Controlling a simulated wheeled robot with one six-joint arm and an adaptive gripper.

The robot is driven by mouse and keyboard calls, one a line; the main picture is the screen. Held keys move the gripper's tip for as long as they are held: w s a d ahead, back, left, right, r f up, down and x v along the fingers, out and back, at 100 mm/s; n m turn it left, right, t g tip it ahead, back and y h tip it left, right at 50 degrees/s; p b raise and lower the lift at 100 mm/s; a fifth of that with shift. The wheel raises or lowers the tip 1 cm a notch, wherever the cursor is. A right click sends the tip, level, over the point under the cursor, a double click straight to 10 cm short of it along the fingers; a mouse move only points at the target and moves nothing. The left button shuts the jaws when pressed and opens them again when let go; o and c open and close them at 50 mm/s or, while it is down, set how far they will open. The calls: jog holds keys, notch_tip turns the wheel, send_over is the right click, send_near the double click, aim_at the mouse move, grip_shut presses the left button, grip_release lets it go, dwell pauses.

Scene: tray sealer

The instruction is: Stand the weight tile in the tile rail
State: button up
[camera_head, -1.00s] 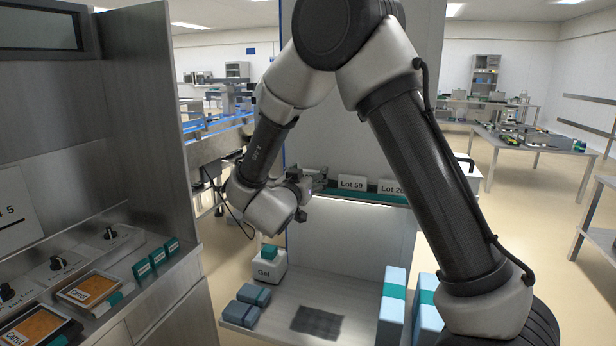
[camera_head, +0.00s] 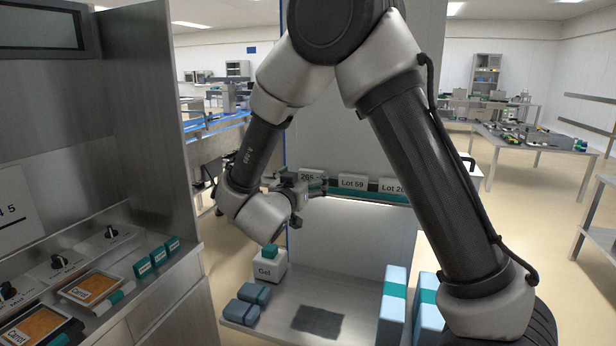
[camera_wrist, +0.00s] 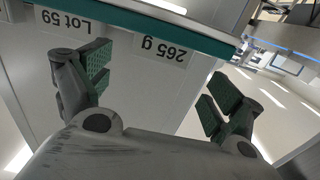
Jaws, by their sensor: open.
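The weight tile, a white tile marked "265 g" (camera_head: 311,177), stands upright in the teal tile rail (camera_head: 370,196) at the left end of its row. In the wrist view the tile (camera_wrist: 163,48) appears upside down against the rail (camera_wrist: 140,18), with clear space around it. My gripper (camera_head: 299,190) is just left of and in front of the tile. In the wrist view my gripper's green-padded fingers (camera_wrist: 160,92) are spread wide with nothing between them, apart from the tile.
Tiles "Lot 59" (camera_head: 353,182) and "Lot 20…" (camera_head: 391,186) stand right of the weight tile. Below are a white "Gel" box (camera_head: 268,267), blue blocks (camera_head: 241,311) and a dark mat (camera_head: 318,320). A steel cabinet with carrot trays (camera_head: 92,288) is at left.

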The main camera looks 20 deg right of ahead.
jog(key=v, duration=0.8)
jog(key=w+d+r+n+y, duration=0.2)
jog(key=w+r+y, duration=0.3)
jog(key=y, duration=0.3)
notch_tip(320, 180, up, 3)
jog(key=s+d+n+g+y, duration=0.2)
jog(key=s+n+y, duration=0.1)
jog(key=y, duration=0.2)
jog(key=s+d+f+g+h, duration=0.1)
jog(key=s+d+g, duration=0.2)
jog(key=s, duration=0.6)
jog(key=s+d+f+n+g+h, duration=0.1)
jog(key=s+d+g, duration=0.2)
jog(key=s+d, duration=0.5)
jog(key=s+d+f+g+h, duration=0.1)
jog(key=s+d+f+g, duration=0.1)
jog(key=s+d, duration=0.4)
jog(key=s, duration=0.5)
jog(key=shift+s+d+n+g, duration=0.2)
jog(key=shift+s+n+g, duration=0.05)
jog(key=shift+n+g, duration=0.15)
